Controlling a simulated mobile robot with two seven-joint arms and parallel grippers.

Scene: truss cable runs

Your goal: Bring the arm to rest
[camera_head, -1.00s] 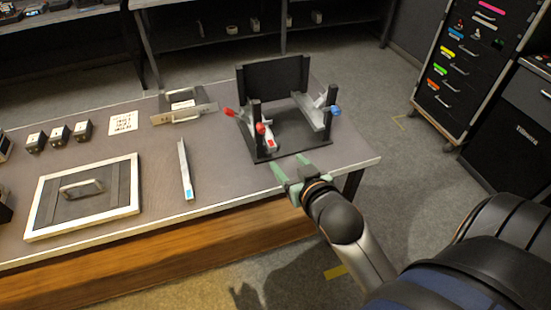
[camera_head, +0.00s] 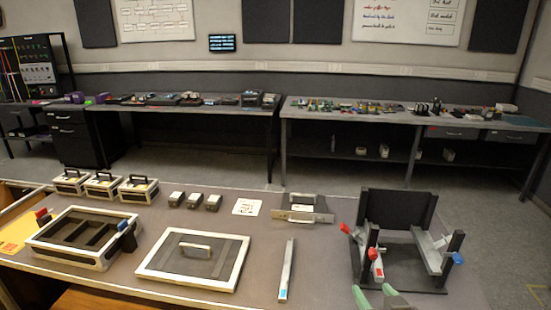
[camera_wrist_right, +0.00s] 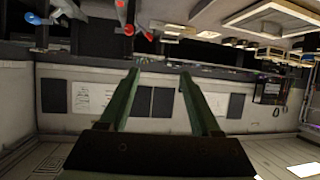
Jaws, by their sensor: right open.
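My right gripper (camera_head: 376,297) shows at the bottom edge of the head view, only its green fingertips in sight. It is just in front of a black fixture (camera_head: 399,276) with grey channels and red and blue knobs. In the right wrist view its two green fingers (camera_wrist_right: 159,78) stand apart with nothing between them. The rest of the right arm is out of the head view. My left gripper is not in view.
The table (camera_head: 215,205) carries a framed lid (camera_head: 165,265) with a handle, a grey bar (camera_head: 286,270), a handled bracket (camera_head: 303,216), an open tray (camera_head: 57,254) and small cases. A back bench (camera_head: 330,110) stands behind a clear floor strip.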

